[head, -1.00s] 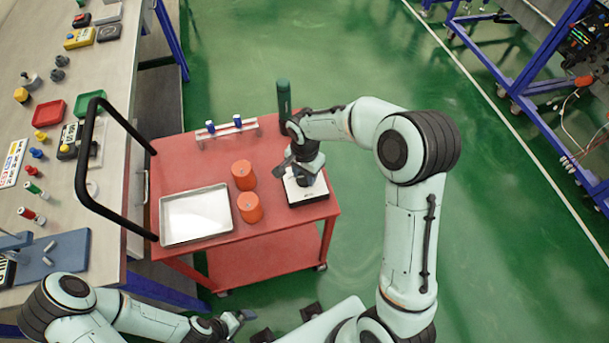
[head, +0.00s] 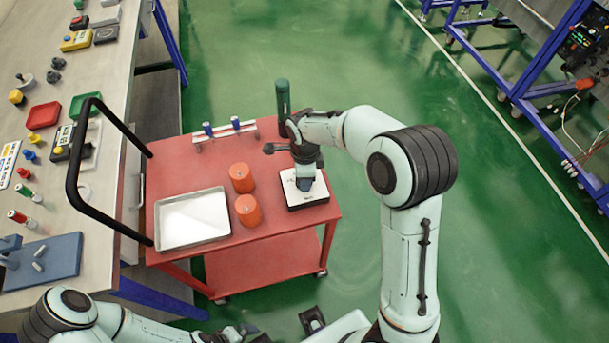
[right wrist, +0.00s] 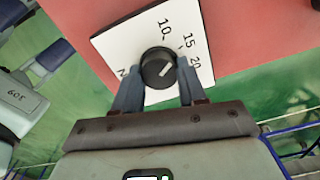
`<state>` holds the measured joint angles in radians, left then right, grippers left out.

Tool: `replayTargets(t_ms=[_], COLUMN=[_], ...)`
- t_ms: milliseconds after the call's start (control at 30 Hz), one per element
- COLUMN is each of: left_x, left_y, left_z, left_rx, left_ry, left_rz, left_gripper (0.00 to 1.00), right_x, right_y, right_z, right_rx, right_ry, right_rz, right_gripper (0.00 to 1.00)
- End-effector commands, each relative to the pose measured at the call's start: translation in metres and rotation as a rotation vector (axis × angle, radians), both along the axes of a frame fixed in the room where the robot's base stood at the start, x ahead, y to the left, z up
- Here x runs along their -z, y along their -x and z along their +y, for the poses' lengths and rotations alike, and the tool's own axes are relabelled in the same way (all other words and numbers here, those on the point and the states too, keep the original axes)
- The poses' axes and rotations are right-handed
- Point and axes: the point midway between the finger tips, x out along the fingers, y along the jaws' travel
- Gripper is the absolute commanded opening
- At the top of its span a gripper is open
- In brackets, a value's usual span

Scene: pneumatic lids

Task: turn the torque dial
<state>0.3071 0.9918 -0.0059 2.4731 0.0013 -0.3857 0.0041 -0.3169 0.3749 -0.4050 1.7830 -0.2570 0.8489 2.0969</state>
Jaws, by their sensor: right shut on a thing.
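The torque dial is a round black knob (right wrist: 157,66) on a white scale plate (right wrist: 118,44) printed with 10, 15 and 20. Its light pointer mark slants up and right, roughly toward the 15 and 20 side. My right gripper (right wrist: 158,78) is shut on the knob, one finger on each side. In the head view the white plate (head: 318,190) sits on a dark base at the right of the red cart, and my right gripper (head: 305,184) reaches down onto it, hiding the knob. My left gripper (head: 232,333) is at the bottom edge, its jaws unclear.
The red cart (head: 180,178) also carries a metal tray (head: 192,218), two orange cylinders (head: 241,178), a rack with blue-topped pieces (head: 222,131) and a tall green cylinder (head: 283,98). A cluttered workbench (head: 120,90) stands left. Green floor is clear behind the cart.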

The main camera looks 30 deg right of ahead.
Motion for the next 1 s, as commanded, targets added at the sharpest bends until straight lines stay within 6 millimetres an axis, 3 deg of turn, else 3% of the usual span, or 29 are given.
replayTargets(t_ms=[400,967,1000], left_x=[-0.0047,-0.0050,-0.0050], left_y=[-0.0026,-0.0027,-0.0027], left_z=[0.0001,0.0000,0.0000], left_rx=[0.000,0.000,0.000], left_ry=[0.000,0.000,0.000], left_rz=[-0.003,-0.003,-0.003], left_gripper=[1.00,1.00,1.00], right_x=[-0.0012,-0.0005,-0.0005], right_y=[0.0012,0.0019,0.0019], right_z=[-0.0006,-0.0009,-0.0009], right_rx=[0.197,0.226,0.226], right_ry=[0.001,0.002,0.002], right_rz=[0.002,0.004,0.004], right_gripper=[0.11,0.11,0.47])
